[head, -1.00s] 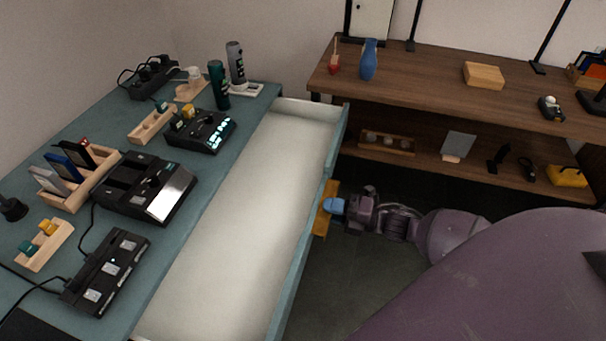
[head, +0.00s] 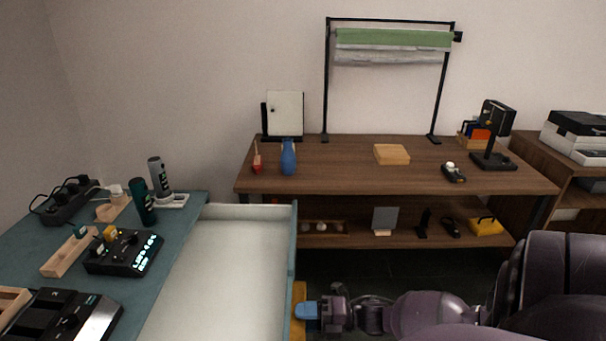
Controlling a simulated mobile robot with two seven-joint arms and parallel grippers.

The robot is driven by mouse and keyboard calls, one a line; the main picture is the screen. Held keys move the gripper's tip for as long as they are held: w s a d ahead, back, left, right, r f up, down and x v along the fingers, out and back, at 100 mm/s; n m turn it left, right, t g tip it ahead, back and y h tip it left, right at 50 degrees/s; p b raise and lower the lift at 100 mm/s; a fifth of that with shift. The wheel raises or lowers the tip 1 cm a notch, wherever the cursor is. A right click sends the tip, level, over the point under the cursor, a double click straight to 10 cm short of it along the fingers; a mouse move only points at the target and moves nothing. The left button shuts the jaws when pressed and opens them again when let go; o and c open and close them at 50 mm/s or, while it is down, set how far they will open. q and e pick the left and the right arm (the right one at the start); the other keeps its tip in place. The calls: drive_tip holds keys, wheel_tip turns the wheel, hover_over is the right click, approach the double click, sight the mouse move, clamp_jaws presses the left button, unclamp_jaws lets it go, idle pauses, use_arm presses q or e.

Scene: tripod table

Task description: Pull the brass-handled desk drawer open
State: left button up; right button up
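The desk drawer (head: 225,265) stands pulled out from the teal desk (head: 184,222). Its inside is pale and looks empty in the part that shows. The brass handle (head: 299,291) is on the drawer's front face, at the right. My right gripper (head: 306,310) is at the handle, its blue fingertips against it, with the arm coming in from the right. The fingers look closed around the handle, though the far finger is hidden. My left gripper is not in view.
Chargers and a power strip (head: 65,200) crowd the desk, with two upright bottles (head: 146,203) near its back edge. A brown shelf table (head: 340,165) stands behind the drawer, bearing a blue vase (head: 289,157) and a wooden box (head: 392,154). Dark floor lies between.

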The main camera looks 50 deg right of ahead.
drive_tip(key=shift+r, duration=0.2)
drive_tip(key=v, duration=1)
drive_tip(key=shift+s+d, duration=0.2)
drive_tip(key=shift+s, duration=0.1)
drive_tip(key=shift+f, duration=0.15)
